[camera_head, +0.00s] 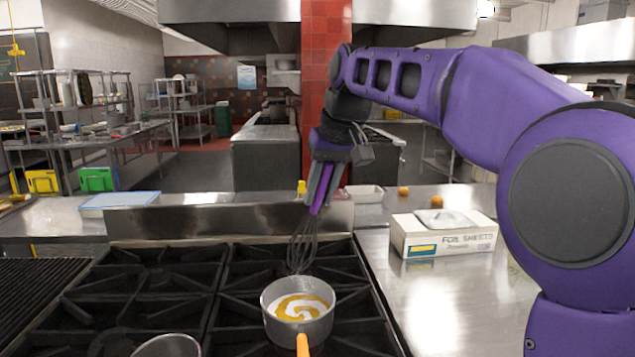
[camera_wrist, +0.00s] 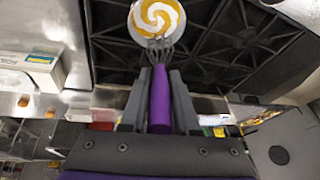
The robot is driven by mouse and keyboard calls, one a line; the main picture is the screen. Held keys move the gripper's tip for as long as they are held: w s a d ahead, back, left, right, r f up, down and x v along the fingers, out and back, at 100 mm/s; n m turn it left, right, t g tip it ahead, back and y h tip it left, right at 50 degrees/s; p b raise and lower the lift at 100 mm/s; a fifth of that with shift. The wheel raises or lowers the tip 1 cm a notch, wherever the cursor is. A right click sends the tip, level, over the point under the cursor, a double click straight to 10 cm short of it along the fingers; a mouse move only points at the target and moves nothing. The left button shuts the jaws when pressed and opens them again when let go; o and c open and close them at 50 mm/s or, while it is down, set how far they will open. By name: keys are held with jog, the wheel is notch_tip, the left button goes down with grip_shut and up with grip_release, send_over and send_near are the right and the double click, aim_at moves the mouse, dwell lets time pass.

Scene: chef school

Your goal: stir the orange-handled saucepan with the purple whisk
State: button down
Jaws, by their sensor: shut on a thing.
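The saucepan (camera_head: 297,313) with an orange handle (camera_head: 303,345) sits on the stove grate, its handle toward me. It holds a white and yellow-orange swirl, which also shows in the wrist view (camera_wrist: 157,18). My gripper (camera_head: 320,188) is shut on the purple handle of the whisk (camera_head: 303,243). The whisk hangs down, slightly tilted, with its wires just behind the pan's far rim in the head view. In the wrist view the purple handle (camera_wrist: 160,100) lies between the two fingers, and the wires overlap the edge of the swirl. I cannot tell whether they touch the pan.
Black burner grates (camera_head: 165,275) surround the saucepan. Another metal pan (camera_head: 168,346) is partly visible at the bottom. A foil sheets box (camera_head: 443,235) stands on the counter to the right. A blue-white board (camera_head: 120,200) lies at the back left. A red tiled pillar (camera_head: 327,80) rises behind.

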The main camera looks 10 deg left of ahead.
notch_tip(320, 180, down, 12)
jog(key=b, duration=0.5)
jog(key=shift+w+a+b, duration=0.35)
jog(key=shift+w+a, duration=0.05)
jog(key=shift+w, duration=0.05)
dwell(0.4)
